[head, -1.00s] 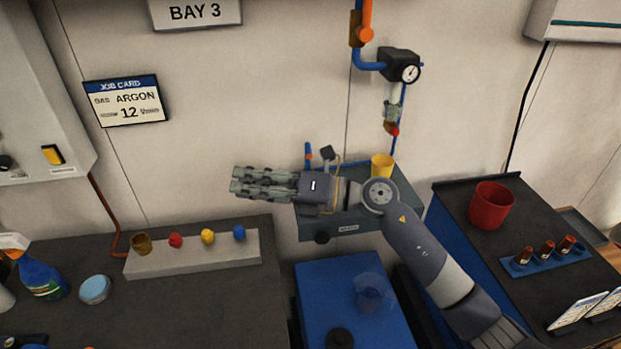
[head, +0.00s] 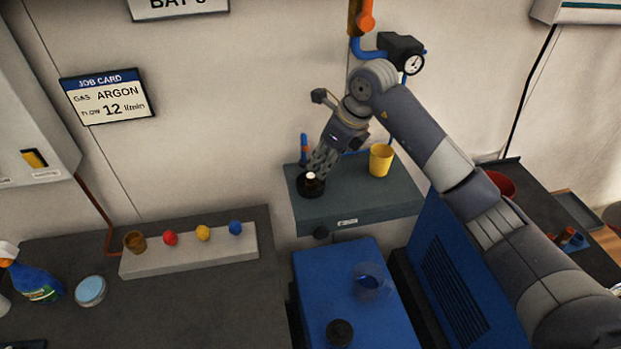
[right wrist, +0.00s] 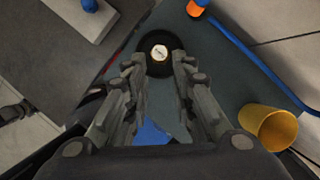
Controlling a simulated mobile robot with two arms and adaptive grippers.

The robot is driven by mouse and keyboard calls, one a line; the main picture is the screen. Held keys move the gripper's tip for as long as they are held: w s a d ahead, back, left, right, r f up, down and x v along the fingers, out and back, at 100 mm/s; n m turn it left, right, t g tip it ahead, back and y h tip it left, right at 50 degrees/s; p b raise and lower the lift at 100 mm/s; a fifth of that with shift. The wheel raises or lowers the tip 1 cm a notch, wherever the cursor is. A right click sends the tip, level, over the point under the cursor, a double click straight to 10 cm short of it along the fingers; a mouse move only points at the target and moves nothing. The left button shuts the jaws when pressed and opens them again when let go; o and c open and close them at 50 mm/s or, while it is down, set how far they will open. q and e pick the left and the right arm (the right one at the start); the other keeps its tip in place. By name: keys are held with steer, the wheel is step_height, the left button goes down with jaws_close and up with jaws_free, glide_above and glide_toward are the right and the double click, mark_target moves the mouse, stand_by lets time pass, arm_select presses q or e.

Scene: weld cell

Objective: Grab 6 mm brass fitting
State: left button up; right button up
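A small fitting (head: 310,178) with a pale top and brownish side stands in a round black holder (head: 311,190) on the grey-green wall shelf. In the right wrist view the fitting (right wrist: 159,52) has a pale, roughly hexagonal top with a gold rim; its marking is too small to read. My right gripper (head: 318,167) points down at it from above. Its fingers are apart, and the fitting shows between and beyond the fingertips (right wrist: 158,70). Nothing is held. My left gripper is out of view.
A yellow cup (head: 381,160) stands at the shelf's right. An orange-and-blue item (head: 304,150) is at its back left, with a blue hose (right wrist: 250,55) along the back. A strip (head: 190,255) with several coloured pieces lies on the left bench. The blue cabinet (head: 345,300) carries a clear cup.

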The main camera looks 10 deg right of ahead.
mark_target(311, 176)
steer(key=shift+w+a+f, duration=0.1)
steer(key=shift+w+f, duration=0.05)
steer(key=shift+f, duration=0.1)
steer(key=p+x, duration=0.2)
steer(key=x, duration=0.1)
steer(key=p+x, duration=0.1)
steer(key=shift+w+a+f, duration=0.25)
steer(key=shift+a, duration=0.15)
steer(key=shift+w+f, duration=0.1)
steer(key=shift+f, duration=0.1)
jaws_close()
